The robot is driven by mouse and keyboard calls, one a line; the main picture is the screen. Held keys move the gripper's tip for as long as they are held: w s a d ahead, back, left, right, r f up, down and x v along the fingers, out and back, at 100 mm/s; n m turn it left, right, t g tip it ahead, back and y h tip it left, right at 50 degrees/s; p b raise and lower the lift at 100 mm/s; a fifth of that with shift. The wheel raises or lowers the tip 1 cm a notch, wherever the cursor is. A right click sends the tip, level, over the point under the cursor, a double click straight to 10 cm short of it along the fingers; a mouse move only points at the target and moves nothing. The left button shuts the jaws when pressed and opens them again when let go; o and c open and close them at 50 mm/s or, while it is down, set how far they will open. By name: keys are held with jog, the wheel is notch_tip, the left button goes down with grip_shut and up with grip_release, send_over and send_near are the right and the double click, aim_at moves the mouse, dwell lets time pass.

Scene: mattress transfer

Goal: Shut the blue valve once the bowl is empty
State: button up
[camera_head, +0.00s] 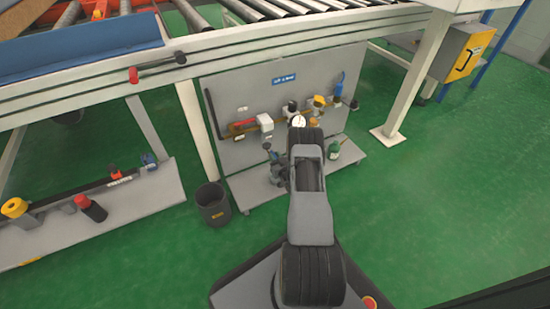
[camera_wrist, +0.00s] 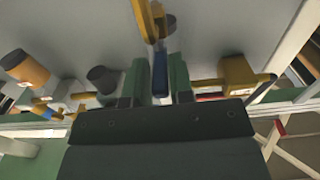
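In the wrist view a blue lever end (camera_wrist: 160,75) on a yellow part lies between the green fingers of my gripper (camera_wrist: 158,64). The fingers are apart, with a gap on the left; contact on the right is unclear. In the head view a blue handle (camera_head: 340,84) stands up at the right of the pipe line on the grey panel. I cannot tell if both are the same valve. My arm hides my gripper there. I cannot make out which part is the bowl, or whether it holds anything.
In the wrist view an orange cylinder (camera_wrist: 25,68) and a dark knob (camera_wrist: 102,78) stand left of the fingers; a yellow fitting (camera_wrist: 237,72) is at right. In the head view a dark bin (camera_head: 212,205) stands left of the panel (camera_head: 225,95).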

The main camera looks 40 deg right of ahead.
grip_shut()
jog(key=shift+a+h, duration=0.15)
jog(key=shift+h, duration=0.15)
jog(key=w+a+m+g+h, duration=0.1)
jog(key=m+g+h, duration=0.4)
jog(key=g, duration=0.1)
jog(key=w+a+m+g+h, duration=0.1)
jog(key=m+g+h, duration=0.4)
jog(key=m+g, duration=0.1)
jog(key=w+a+m+g+h, duration=0.1)
jog(key=w+m+g+h, duration=0.1)
jog(key=m+g+h, duration=0.2)
jog(key=shift+m+g+h, duration=0.4)
jog(key=shift+m+g, duration=0.7)
jog(key=shift+g, duration=0.4)
jog(key=shift+w+m+g, duration=0.15)
jog(key=shift+m+g, duration=0.35)
jog(key=shift+g, duration=0.3)
jog(key=shift+o, duration=2)
grip_release()
